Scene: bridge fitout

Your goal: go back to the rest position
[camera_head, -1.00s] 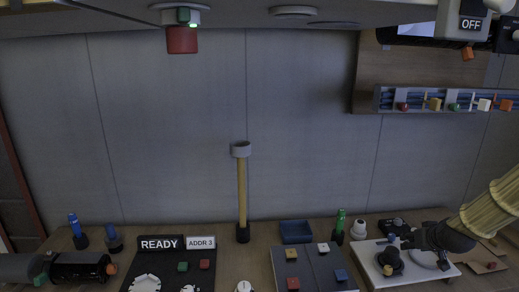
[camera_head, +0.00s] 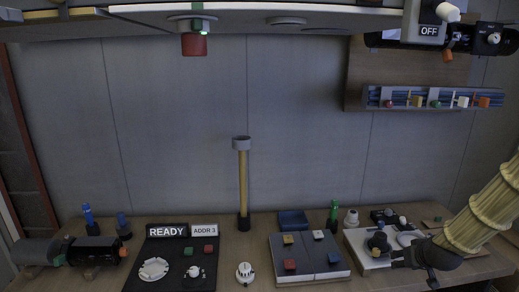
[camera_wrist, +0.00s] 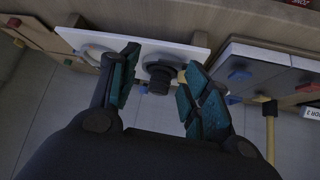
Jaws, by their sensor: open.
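My gripper (camera_head: 412,262) is at the right of the workbench in the head view, in front of a white plate (camera_head: 367,258) that carries a dark round knob (camera_head: 379,243). In the wrist view my gripper (camera_wrist: 158,82) has its two teal-padded fingers apart. The dark knob (camera_wrist: 158,76) shows between the fingers, beyond the tips, on the white plate (camera_wrist: 180,48). Nothing is held between the fingers. Whether a fingertip touches the plate's edge cannot be told.
A panel with coloured blocks (camera_head: 308,270) lies left of the plate. A black READY board (camera_head: 172,275) stands further left. A post (camera_head: 243,185) rises at the bench's back. A shelf (camera_head: 345,8) and a wall rail (camera_head: 432,97) hang above.

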